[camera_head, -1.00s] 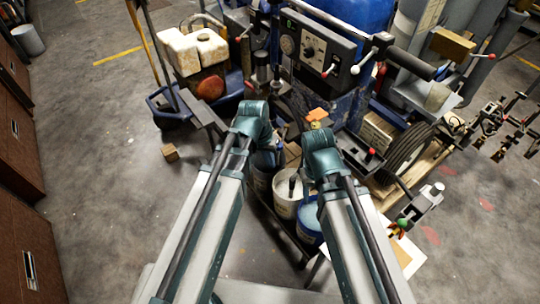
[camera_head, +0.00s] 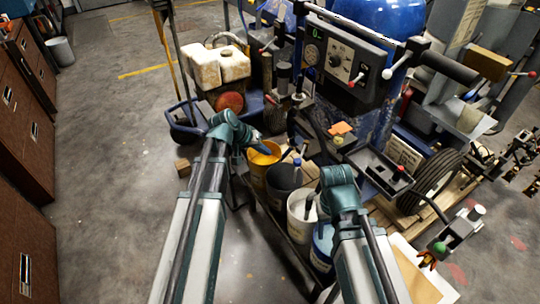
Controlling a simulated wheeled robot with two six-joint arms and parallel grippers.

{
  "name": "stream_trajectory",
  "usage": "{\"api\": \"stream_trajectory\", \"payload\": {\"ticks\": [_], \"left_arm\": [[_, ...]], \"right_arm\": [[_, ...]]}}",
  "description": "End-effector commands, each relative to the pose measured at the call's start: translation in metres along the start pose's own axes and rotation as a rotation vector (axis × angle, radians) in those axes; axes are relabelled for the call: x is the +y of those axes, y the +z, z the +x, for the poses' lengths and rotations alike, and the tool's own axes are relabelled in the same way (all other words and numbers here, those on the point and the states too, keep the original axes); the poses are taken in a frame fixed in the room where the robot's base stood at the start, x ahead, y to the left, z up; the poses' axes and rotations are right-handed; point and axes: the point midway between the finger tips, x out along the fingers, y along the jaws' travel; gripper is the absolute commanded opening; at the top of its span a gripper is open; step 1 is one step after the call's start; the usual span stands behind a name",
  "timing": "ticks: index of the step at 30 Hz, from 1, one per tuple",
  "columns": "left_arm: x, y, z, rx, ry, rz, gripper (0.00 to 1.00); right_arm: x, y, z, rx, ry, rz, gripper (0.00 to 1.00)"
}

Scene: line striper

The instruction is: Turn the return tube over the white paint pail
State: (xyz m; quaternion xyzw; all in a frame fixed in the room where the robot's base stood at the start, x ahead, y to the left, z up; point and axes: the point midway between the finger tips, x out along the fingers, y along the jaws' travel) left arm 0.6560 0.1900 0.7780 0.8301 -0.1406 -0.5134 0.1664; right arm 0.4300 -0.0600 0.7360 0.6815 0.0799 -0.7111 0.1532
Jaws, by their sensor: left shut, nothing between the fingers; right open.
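The white paint pail (camera_head: 298,231) stands in a row of pails at the machine's near side, just left of my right wrist. My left gripper (camera_head: 264,148) is shut and empty above the rim of the yellow paint pail (camera_head: 257,172). My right gripper (camera_head: 311,197) is open by the white pail, largely hidden by its own wrist; I cannot tell whether it touches anything. A dark hose (camera_head: 314,130) hangs from the machine behind the pails. I cannot tell whether it is the return tube.
A dark pail (camera_head: 280,183) stands between the yellow and white pails, and a blue-rimmed pail (camera_head: 320,255) stands nearest me. The control panel (camera_head: 343,60) rises behind.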

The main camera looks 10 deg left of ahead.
Motion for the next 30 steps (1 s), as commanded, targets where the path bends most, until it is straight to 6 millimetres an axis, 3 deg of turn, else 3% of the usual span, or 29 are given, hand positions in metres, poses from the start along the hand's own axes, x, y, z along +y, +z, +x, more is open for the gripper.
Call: {"api": "stream_trajectory", "payload": {"ticks": [1,3,14,21,30], "left_arm": [[-0.003,0.002,0.016,-0.001,0.000,0.002,0.00],[-0.004,0.002,0.029,0.000,0.000,0.002,0.00],[-0.003,0.002,0.087,-0.001,0.000,0.001,0.00],[0.027,0.001,0.096,-0.002,0.000,0.002,0.00],[0.035,0.001,0.100,0.000,0.000,0.000,0.00]], "right_arm": [[-0.001,-0.001,0.015,0.000,0.000,0.000,0.55],[-0.002,-0.002,0.025,0.000,0.000,0.000,0.55],[-0.007,-0.004,0.072,0.000,0.000,0.000,0.55],[-0.006,-0.004,0.066,0.000,0.000,0.000,0.55],[-0.006,-0.004,0.066,0.000,0.000,0.000,0.55]]}}
